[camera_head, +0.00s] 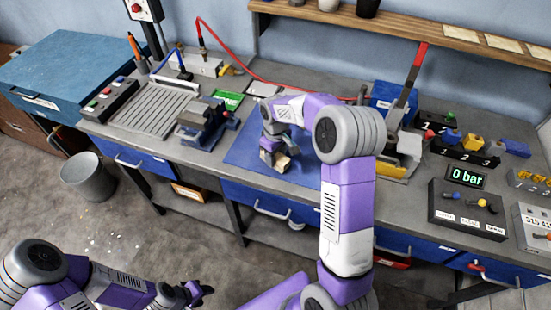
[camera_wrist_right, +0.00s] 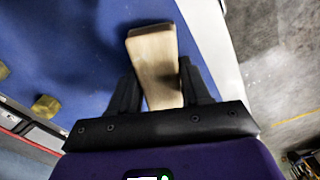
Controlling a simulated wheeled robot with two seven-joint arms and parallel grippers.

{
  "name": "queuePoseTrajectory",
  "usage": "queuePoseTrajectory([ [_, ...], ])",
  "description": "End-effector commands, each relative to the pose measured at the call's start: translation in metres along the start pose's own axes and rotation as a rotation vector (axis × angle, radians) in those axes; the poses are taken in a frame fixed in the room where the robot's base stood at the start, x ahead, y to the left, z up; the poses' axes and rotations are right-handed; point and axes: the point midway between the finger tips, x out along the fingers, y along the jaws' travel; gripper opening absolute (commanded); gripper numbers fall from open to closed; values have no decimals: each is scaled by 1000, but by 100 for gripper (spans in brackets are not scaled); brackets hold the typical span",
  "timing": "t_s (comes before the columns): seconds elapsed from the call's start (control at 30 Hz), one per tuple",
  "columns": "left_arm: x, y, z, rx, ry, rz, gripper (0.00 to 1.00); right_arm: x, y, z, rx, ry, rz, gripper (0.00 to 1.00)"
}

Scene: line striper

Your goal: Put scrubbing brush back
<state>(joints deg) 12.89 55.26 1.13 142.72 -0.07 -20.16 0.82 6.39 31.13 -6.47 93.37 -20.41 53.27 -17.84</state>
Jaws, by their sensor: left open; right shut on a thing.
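The scrubbing brush shows as a pale wooden block (camera_wrist_right: 153,62) between the fingers of my right gripper (camera_wrist_right: 158,80) in the right wrist view. Its bristles are not visible there. In the head view the brush (camera_head: 282,163) is a small tan piece at the end of my right gripper (camera_head: 273,152), over the blue mat (camera_head: 242,152) on the workbench. My right gripper is shut on the brush. I cannot tell whether the brush touches the mat. My left gripper (camera_head: 201,291) is open and empty, low in front of the bench, far from the brush.
A vise (camera_head: 205,124) stands left of the mat, with a grooved tray (camera_head: 155,108) beyond it. A yellow-based lever press (camera_head: 399,155) and a gauge box (camera_head: 468,205) reading 0 bar stand to the right. A grey bin (camera_head: 88,177) is on the floor.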

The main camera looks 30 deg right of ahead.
Motion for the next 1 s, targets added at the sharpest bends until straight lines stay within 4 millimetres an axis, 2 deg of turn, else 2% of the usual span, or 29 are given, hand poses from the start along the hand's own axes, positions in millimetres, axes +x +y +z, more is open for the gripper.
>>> queuePoseTrajectory([
  [0.1,2,-1,0,0,0,0,43,12,0,0,1,1,1,19],
  [0.5,4,-2,0,0,1,0,43,17,0,0,0,1,1,19],
  [0.53,4,-1,0,0,1,0,43,17,0,0,0,1,1,50],
  [0.67,4,-1,0,0,1,0,43,16,0,0,0,1,1,70],
  [0.7,4,-1,0,0,1,0,43,16,0,0,0,1,1,73],
  [1.0,2,-1,0,0,0,0,43,13,0,0,0,2,1,73],
])
